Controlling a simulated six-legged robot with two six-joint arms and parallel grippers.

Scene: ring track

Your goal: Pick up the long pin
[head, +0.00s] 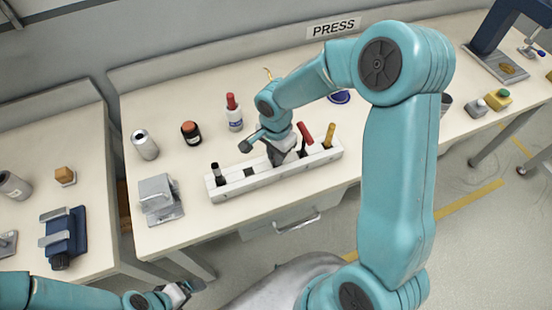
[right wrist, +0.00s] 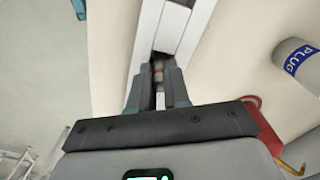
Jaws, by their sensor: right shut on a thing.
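A long white rack (head: 235,188) with slots lies along the front of the middle table; it also shows in the right wrist view (right wrist: 170,27). My right gripper (head: 283,155) points down at the rack's middle. In the right wrist view its two fingers (right wrist: 157,88) are shut on a thin thing, which I take to be the long pin (right wrist: 157,70). Only a small reddish and grey bit of it shows; its length is hidden by the fingers and rack. My left gripper (head: 180,291) is low at the bottom left, away from the rack, its fingers too small to read.
The rack also holds a black-topped tool (head: 215,172), a red-handled tool (head: 305,134) and a yellow-handled tool (head: 329,136). Behind it stand a red-capped bottle (head: 234,114), a dark jar (head: 191,133) and a grey can (head: 145,145). A metal fixture (head: 160,199) sits left of it.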

